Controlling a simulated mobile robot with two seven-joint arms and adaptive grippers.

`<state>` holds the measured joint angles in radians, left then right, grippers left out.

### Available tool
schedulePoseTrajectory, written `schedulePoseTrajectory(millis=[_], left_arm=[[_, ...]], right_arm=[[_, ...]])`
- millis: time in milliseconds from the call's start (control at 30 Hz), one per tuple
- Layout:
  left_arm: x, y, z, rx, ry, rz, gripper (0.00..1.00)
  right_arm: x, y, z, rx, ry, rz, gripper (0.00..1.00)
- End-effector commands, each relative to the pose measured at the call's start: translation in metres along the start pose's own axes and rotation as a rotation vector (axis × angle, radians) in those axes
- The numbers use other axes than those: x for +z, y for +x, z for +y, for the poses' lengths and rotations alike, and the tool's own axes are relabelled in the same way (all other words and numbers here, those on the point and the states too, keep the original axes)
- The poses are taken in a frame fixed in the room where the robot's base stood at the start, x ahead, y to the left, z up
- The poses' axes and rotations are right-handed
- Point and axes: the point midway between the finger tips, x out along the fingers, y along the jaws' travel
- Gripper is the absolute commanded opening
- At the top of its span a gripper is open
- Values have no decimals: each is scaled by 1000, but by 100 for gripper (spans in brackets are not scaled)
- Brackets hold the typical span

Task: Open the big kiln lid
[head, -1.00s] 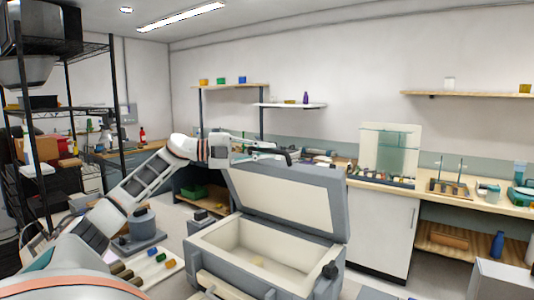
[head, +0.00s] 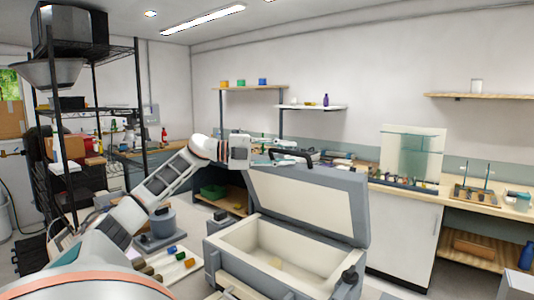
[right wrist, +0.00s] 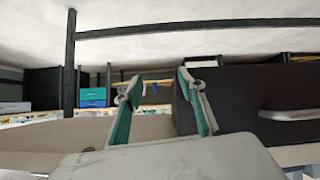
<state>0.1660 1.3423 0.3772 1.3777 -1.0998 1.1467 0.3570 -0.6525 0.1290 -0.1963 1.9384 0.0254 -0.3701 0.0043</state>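The big kiln is a grey chest with a pale lining, and its inner cavity shows in the head view. Its lid (head: 305,202) stands raised, tilted up along the far side, with the pale inner face toward me. A black handle (head: 293,154) shows at the lid's top edge. My left gripper (head: 284,152) is at that edge, just left of and beside the handle, its fingers apart. Whether it touches the handle cannot be told. My right gripper (right wrist: 157,86) shows only in the right wrist view, open with nothing between its fingers.
A workbench (head: 400,188) with glassware runs along the back wall behind the kiln. A black wire rack (head: 98,120) stands at the left. A white tray (head: 178,266) with small coloured pieces lies left of the kiln.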

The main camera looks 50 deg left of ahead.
Motion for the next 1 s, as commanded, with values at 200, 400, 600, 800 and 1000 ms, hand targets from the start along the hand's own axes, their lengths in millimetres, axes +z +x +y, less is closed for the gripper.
schedulePoseTrajectory(millis=[200, 400, 600, 800, 1000], left_arm=[[1, -21, 1, 1, -2, -2, 28], [0, -51, 0, -2, -1, -2, 28], [1, -85, 0, -1, -2, -3, 28], [0, -108, 0, -1, -2, -1, 28], [0, -116, 0, 0, 0, -1, 28]], right_arm=[[0, 0, 1, 1, -1, 1, 40], [-1, 0, 2, 2, -1, 1, 40], [-1, 0, 2, 2, -2, 2, 40], [-1, 0, 2, 2, -2, 2, 40], [-1, 0, 2, 2, -2, 2, 40]])
